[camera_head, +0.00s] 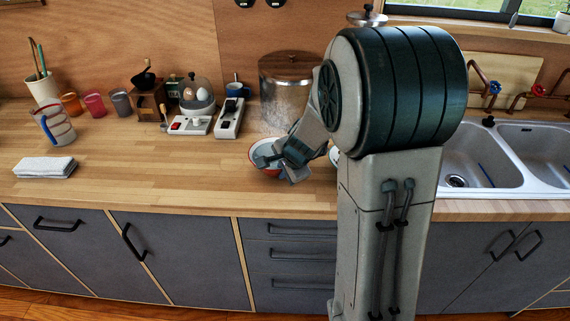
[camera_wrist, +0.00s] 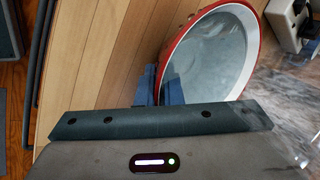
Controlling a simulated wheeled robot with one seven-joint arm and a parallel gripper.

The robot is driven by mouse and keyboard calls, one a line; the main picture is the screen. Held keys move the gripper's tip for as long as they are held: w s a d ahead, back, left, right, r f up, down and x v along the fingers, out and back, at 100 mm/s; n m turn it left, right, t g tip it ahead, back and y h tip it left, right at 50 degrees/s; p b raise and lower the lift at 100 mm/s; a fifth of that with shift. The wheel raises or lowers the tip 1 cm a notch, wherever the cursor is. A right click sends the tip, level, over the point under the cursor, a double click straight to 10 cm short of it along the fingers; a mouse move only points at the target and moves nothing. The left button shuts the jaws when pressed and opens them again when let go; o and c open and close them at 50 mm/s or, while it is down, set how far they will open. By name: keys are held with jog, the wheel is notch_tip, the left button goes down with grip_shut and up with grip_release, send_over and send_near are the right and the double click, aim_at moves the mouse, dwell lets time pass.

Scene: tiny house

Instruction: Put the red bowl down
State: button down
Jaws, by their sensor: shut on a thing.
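The red bowl (camera_head: 258,144) has a red rim and a pale grey inside. In the head view it is at the middle of the wooden counter, in front of the metal pot, partly hidden by my gripper (camera_head: 275,164). In the wrist view the bowl (camera_wrist: 212,55) fills the upper middle, its open top facing the camera. My gripper's blue-grey fingers (camera_wrist: 160,88) are at the bowl's near-left rim, shut on it. I cannot tell whether the bowl's base touches the counter.
The wooden counter (camera_head: 180,180) is clear left of the bowl. A large metal pot (camera_head: 285,90) stands behind it. A switch box (camera_head: 230,118) and egg cooker (camera_head: 196,98) are at back left. A folded cloth (camera_head: 46,167) lies far left. A double sink (camera_head: 480,155) is right.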

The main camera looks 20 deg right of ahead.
jog(key=shift+f, duration=0.5)
jog(key=shift+f, duration=0.15)
jog(key=c, duration=1.9)
grip_release()
jog(key=p+v, duration=0.3)
jog(key=v, duration=0.9)
jog(key=s+a+r+n+g, duration=0.1)
jog(key=s+n, duration=0.4)
jog(key=s, duration=0.1)
jog(key=s+a+r+n+g+h, duration=0.1)
jog(key=s+n, duration=0.4)
jog(key=s, duration=0.1)
jog(key=s+a+r+n, duration=0.1)
jog(key=s+n, duration=0.4)
jog(key=s, duration=0.1)
jog(key=shift+s+r+g+h, duration=0.3)
jog(key=shift+s+g, duration=0.1)
